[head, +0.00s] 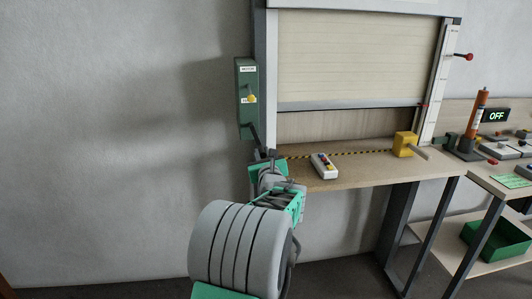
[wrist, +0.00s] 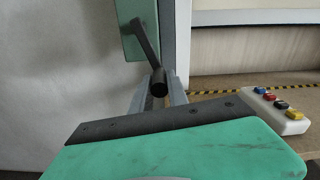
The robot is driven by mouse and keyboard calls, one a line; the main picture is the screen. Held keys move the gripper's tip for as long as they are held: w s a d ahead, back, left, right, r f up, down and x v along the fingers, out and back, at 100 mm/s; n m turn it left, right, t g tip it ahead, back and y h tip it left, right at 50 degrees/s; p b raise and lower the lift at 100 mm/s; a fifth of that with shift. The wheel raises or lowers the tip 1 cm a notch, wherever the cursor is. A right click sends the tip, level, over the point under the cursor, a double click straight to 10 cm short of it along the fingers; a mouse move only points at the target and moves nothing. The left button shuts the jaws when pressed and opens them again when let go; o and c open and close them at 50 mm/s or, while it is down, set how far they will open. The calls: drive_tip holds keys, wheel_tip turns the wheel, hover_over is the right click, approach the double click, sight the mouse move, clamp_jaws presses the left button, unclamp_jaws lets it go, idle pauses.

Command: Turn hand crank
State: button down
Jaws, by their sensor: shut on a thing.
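The hand crank (wrist: 147,42) has a dark arm that hangs down from the green box (head: 246,100) on the left post of the shutter frame. Its round black grip (wrist: 159,87) points toward the wrist camera. My gripper (wrist: 158,92) has its two grey fingers on either side of this grip, shut on it. In the head view, my gripper (head: 268,154) is at the low end of the crank, partly hidden by my own wrist. The slatted shutter (head: 360,60) is partly lowered, with a gap between its bottom bar and the bench.
A wooden bench (head: 350,172) carries a white box with coloured buttons (head: 323,165) and a yellow block (head: 404,144) near the right post. Farther right stand an orange tube (head: 479,112) and an OFF sign (head: 496,116). The wall left of the green box is bare.

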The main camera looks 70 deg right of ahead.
drive_tip(key=shift+r, duration=0.1)
drive_tip(key=c, duration=1.3)
unclamp_jaws()
drive_tip(key=v, duration=0.7)
drive_tip(key=shift+s+a, duration=0.2)
drive_tip(key=shift+a, duration=0.1)
